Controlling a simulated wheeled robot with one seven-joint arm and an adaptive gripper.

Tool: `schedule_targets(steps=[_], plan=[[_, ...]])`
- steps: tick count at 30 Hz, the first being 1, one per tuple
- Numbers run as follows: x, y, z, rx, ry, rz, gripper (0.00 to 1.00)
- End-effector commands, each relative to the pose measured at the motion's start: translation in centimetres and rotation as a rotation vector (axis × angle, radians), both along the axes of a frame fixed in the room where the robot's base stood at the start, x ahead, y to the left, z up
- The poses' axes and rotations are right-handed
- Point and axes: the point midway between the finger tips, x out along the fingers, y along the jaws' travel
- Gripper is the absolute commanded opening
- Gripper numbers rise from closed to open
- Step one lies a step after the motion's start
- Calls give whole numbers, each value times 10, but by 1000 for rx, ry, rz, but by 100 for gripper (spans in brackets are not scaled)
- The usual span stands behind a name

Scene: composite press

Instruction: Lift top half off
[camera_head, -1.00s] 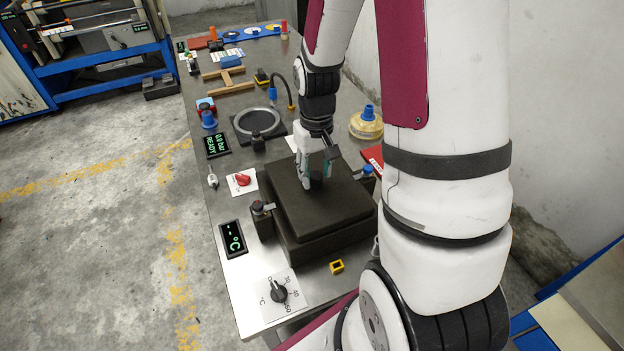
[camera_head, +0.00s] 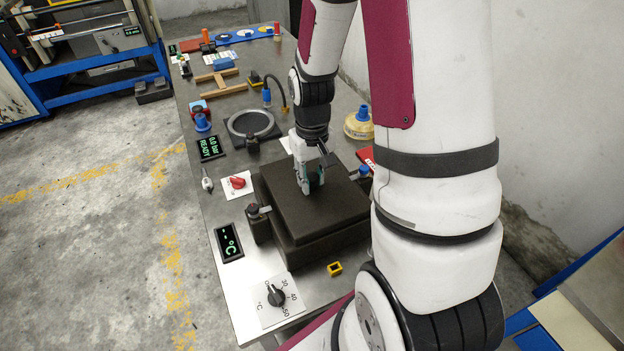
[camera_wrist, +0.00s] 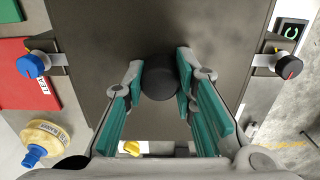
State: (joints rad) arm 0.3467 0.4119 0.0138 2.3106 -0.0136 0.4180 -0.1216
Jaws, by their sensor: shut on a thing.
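The mould is a dark grey square block. Its top half (camera_head: 338,205) shows as a slab over the wider bottom half (camera_head: 325,250); I cannot tell any gap between them. In the wrist view the top half (camera_wrist: 105,30) fills the middle, with a round black knob (camera_wrist: 160,76) on it. My gripper (camera_head: 310,185) points down at the top half. In the wrist view my gripper (camera_wrist: 160,92) has its green-padded fingers on both sides of the knob, shut on it. The knob is mostly hidden in the head view.
A blue-capped clamp (camera_head: 363,172) and a dark-capped clamp (camera_head: 253,212) flank the mould. A yellow square piece (camera_head: 334,268) lies before it. A dial (camera_head: 276,296) and displays are at left. A metal ring (camera_head: 251,123) and yellow-and-blue container (camera_head: 359,124) stand behind.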

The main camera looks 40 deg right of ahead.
Motion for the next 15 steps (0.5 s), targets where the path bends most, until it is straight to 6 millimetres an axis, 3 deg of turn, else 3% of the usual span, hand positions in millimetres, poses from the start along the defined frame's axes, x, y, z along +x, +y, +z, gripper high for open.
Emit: schedule_targets(steps=[15], plan=[[-1, 0, 6, 0, 2, 0, 0]])
